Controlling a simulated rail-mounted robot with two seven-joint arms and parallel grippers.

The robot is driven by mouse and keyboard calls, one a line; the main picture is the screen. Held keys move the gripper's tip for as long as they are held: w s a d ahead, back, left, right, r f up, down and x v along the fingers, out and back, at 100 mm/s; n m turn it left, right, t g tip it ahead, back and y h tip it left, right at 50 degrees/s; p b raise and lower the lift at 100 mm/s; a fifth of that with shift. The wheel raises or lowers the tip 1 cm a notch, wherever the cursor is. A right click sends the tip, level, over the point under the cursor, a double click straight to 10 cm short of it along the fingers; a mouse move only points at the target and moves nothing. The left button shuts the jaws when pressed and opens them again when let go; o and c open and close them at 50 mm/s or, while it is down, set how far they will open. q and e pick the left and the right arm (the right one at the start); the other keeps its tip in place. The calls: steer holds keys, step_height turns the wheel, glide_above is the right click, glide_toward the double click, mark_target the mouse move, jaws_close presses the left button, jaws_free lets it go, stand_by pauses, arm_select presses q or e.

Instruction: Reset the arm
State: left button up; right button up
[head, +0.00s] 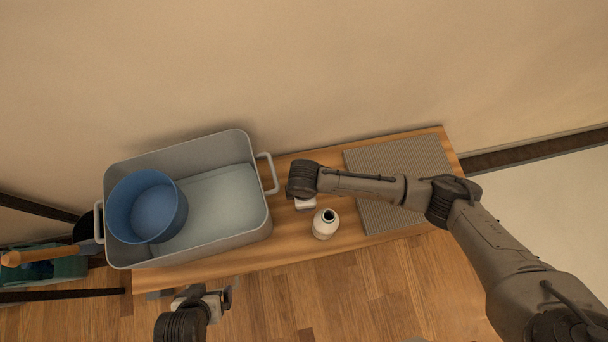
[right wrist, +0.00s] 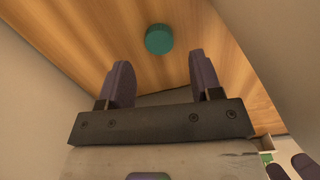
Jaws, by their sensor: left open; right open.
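My right arm comes in from the right in the head view and reaches across the grey mat to the middle of the wooden bench. Its gripper is mostly hidden below the wrist there. In the right wrist view my right gripper (right wrist: 161,75) is open, with two dark fingers apart and nothing between them. A teal round object (right wrist: 159,39) lies on a wooden surface beyond the fingertips. My left gripper (head: 200,291) is low in the head view, in front of the bench's front edge and below the grey tub. It is open and I see nothing held in it.
A grey tub (head: 222,238) with white handles stands on the bench (head: 290,249), holding a blue pot (head: 153,207). A white bottle (head: 325,224) stands close to my right wrist. The ribbed grey mat (head: 425,153) lies at right. A wall is behind.

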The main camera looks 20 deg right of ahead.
step_height(320, 180, up, 7)
steer(key=p, duration=0.3)
steer(key=shift+r, duration=0.15)
